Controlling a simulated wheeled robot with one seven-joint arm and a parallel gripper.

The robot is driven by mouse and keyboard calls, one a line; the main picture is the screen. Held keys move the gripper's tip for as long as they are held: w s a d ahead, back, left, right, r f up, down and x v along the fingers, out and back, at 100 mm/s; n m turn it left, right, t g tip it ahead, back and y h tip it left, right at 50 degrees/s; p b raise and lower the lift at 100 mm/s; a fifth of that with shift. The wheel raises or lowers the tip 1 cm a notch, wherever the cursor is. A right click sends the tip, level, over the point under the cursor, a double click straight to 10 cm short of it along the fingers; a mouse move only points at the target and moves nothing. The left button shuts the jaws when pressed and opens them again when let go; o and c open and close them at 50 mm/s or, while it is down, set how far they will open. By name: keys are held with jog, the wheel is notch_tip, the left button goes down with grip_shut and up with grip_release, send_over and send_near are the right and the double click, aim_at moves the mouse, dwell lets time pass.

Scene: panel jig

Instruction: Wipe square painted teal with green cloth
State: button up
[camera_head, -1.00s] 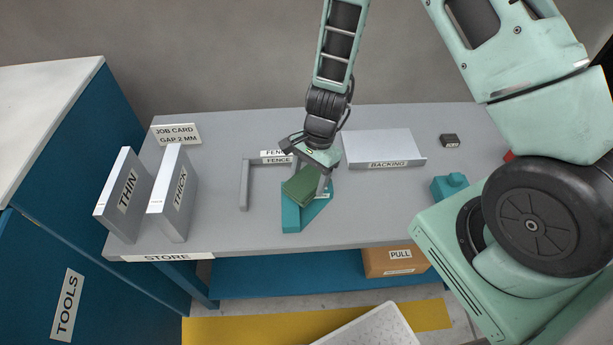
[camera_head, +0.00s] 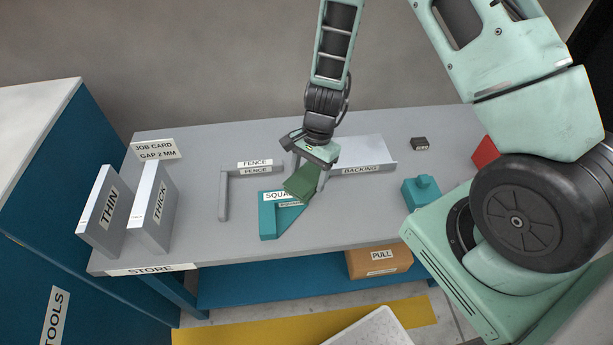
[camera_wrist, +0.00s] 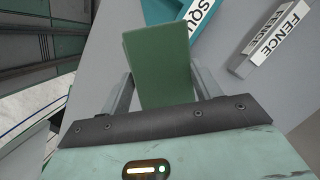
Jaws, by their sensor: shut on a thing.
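The teal square (camera_head: 268,222) lies on the grey bench, its label partly covered by the cloth in the head view. In the wrist view a corner of the square (camera_wrist: 172,10) shows at the top, beyond the cloth. My gripper (camera_head: 312,172) is shut on the green cloth (camera_head: 302,184), which hangs down from the jaws over the right part of the square. In the wrist view the cloth (camera_wrist: 158,65) stands out between the two fingers. I cannot tell whether the cloth touches the square.
The grey fence (camera_head: 224,197) stands left of the square. The backing (camera_head: 362,152) lies behind and to the right. The thin (camera_head: 104,212) and thick (camera_head: 151,208) panels stand at the left. A teal block (camera_head: 421,193) and a red thing (camera_head: 485,151) are at the right. The front bench strip is clear.

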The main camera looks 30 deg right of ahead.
jog(key=shift+a+r+p, duration=0.1)
jog(key=shift+r+p, duration=1.6)
jog(key=shift+r, duration=0.65)
jog(key=shift+s+f, duration=0.1)
jog(key=shift+f, duration=0.05)
